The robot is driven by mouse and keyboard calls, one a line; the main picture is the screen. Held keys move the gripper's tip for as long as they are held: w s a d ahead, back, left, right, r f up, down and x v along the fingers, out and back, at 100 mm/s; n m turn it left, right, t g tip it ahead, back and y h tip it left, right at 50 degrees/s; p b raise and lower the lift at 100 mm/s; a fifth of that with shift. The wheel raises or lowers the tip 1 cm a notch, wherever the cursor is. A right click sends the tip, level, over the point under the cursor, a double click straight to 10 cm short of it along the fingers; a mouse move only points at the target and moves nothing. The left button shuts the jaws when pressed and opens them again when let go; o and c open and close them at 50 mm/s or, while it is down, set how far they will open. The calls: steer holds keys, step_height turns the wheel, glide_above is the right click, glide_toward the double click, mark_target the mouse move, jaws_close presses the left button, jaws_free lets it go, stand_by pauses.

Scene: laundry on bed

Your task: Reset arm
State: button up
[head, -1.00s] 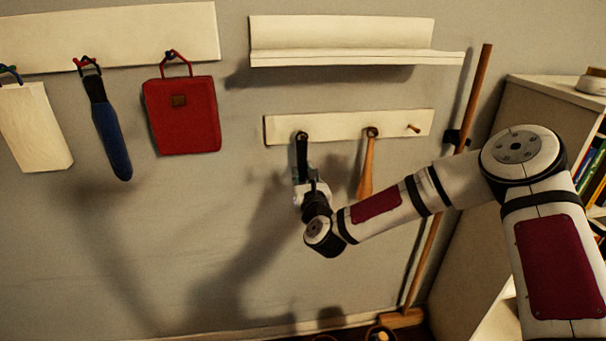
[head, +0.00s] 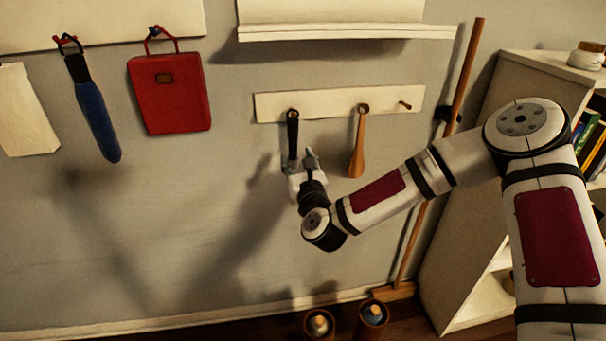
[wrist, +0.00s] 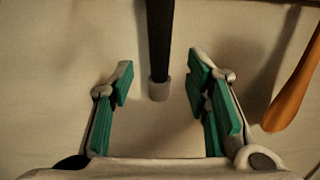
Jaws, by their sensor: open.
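My gripper (head: 302,165) is in front of the wall, just below the small peg board. In the wrist view my gripper (wrist: 159,85) is open, its green-padded fingers wide apart with nothing held. A black-handled item (head: 292,140) hangs from the left peg of that board. My arm reaches in from the right, bent at the elbow.
A wooden item (head: 357,150) hangs close on the right of my gripper. A shelf (head: 345,32) is above. A red bag (head: 168,95) and a blue-handled item (head: 97,120) hang at left. A broom (head: 462,85) leans beside the bookcase (head: 470,215). Two round containers (head: 372,313) stand below.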

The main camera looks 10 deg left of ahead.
steer(key=s+d+f+n+g+y, duration=0.2)
steer(key=s+n+g, duration=0.5)
steer(key=s+n, duration=0.7)
steer(key=s+d+r+n+g+h, duration=0.3)
steer(key=s+d+r+n+h, duration=0.15)
steer(key=s+d+n, duration=0.5)
steer(key=s+d+r+n+g+h, duration=0.4)
steer(key=s+d, duration=0.3)
steer(key=d, duration=0.5)
steer(key=s+d+r+n+g, duration=0.1)
steer(key=s+d+r+n, duration=0.1)
steer(key=s, duration=0.7)
steer(key=s+d+r+n+g, duration=0.1)
steer(key=s+d+r+n, duration=0.15)
steer(key=s, duration=0.65)
step_height(320, 180, up, 15)
steer(key=t+p, duration=0.3)
steer(key=p, duration=1)
steer(key=shift+w+a+r, duration=0.2)
steer(key=shift+w+a, duration=0.15)
